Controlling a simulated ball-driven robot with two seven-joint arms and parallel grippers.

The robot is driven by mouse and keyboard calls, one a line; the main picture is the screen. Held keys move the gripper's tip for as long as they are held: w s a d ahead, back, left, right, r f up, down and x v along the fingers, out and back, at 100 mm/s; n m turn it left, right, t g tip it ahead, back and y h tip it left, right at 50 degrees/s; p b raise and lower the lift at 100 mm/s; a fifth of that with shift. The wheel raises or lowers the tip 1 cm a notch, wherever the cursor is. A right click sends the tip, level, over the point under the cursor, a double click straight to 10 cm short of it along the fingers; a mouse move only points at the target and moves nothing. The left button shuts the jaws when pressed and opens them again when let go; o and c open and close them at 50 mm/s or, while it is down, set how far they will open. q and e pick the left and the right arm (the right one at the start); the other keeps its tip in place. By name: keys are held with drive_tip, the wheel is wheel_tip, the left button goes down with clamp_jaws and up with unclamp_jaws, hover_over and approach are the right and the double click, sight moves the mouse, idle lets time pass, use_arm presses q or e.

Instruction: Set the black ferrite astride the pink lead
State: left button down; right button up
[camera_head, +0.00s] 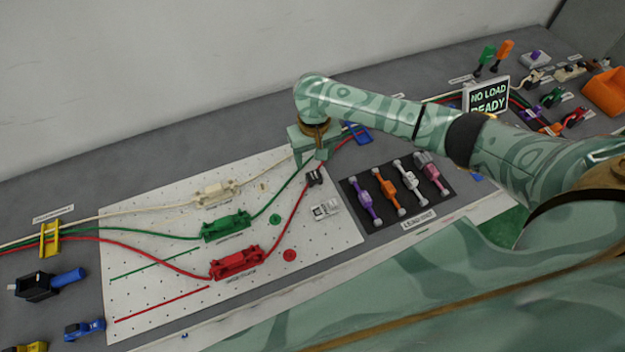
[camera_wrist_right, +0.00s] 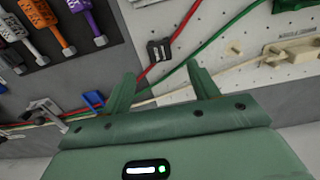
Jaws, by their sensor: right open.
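The black ferrite (camera_head: 314,177) is a small dark block on the white pegboard (camera_head: 340,232), at the red lead (camera_head: 297,205). In the right wrist view the ferrite (camera_wrist_right: 160,50) sits where the red lead (camera_wrist_right: 178,37) passes. I cannot tell whether it is around the lead or beside it. I see no clearly pink lead; the leads are red, green (camera_head: 270,203) and cream (camera_head: 150,211). My right gripper (camera_head: 310,160) is open and empty, just behind the ferrite. Its fingertips (camera_wrist_right: 160,72) point toward the ferrite, apart from it. My left gripper is not in view.
Cream (camera_head: 217,192), green (camera_head: 226,228) and red (camera_head: 237,263) connectors lie on the pegboard. A grey clip (camera_head: 325,210) is near the ferrite. A black mat (camera_head: 385,223) holds purple, orange, white and pink tools. A blue holder (camera_head: 358,134) stands behind my right gripper.

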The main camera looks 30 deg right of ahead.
sight(314, 175)
wheel_tip(314, 175, down, 2)
drive_tip(key=shift+f, duration=0.1)
drive_tip(key=shift+f+b, duration=0.35)
drive_tip(key=shift+b, duration=0.05)
wheel_tip(314, 175, down, 5)
drive_tip(key=b, duration=0.3)
drive_tip(key=shift+f, duration=0.1)
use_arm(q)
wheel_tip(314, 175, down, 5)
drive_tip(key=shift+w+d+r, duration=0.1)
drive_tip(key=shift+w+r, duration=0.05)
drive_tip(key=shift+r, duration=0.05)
use_arm(e)
drive_tip(key=c, duration=1.1)
